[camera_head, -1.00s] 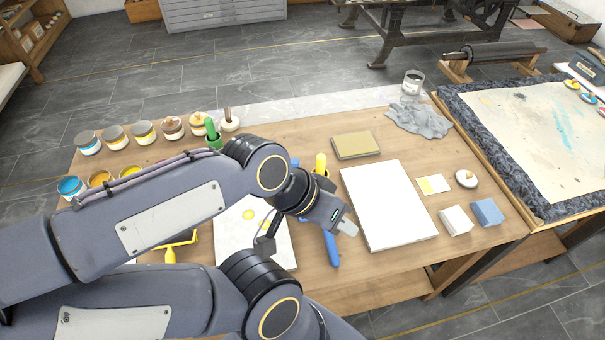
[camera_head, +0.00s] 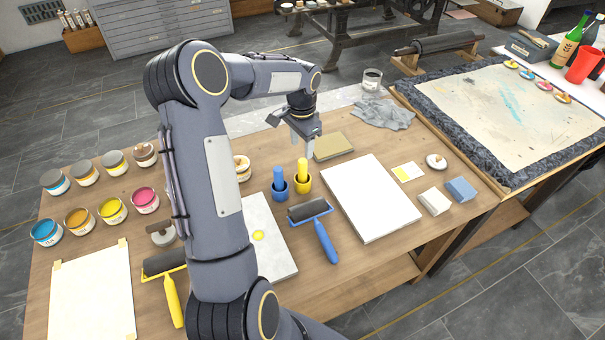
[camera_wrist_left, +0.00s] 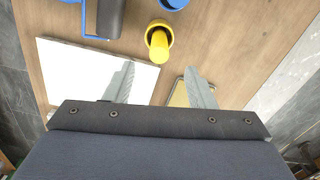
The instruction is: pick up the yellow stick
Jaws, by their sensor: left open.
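The yellow stick (camera_head: 302,170) stands upright in a small yellow cup (camera_head: 303,186) on the wooden table. In the left wrist view the yellow stick (camera_wrist_left: 158,45) shows from above, beyond and between my fingertips. My left gripper (camera_head: 303,139) is open and empty, pointing down above the table just behind the stick in the head view. It is apart from the stick. In the left wrist view the two fingers of my left gripper (camera_wrist_left: 160,80) are spread wide. My right gripper is not in view.
A blue stick in a blue cup (camera_head: 280,192) stands close left of the yellow cup. A blue-handled roller (camera_head: 322,237) lies in front. A white slab (camera_head: 371,197) and a tan block (camera_head: 333,146) lie to the right. Several ink jars (camera_head: 112,211) stand at left.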

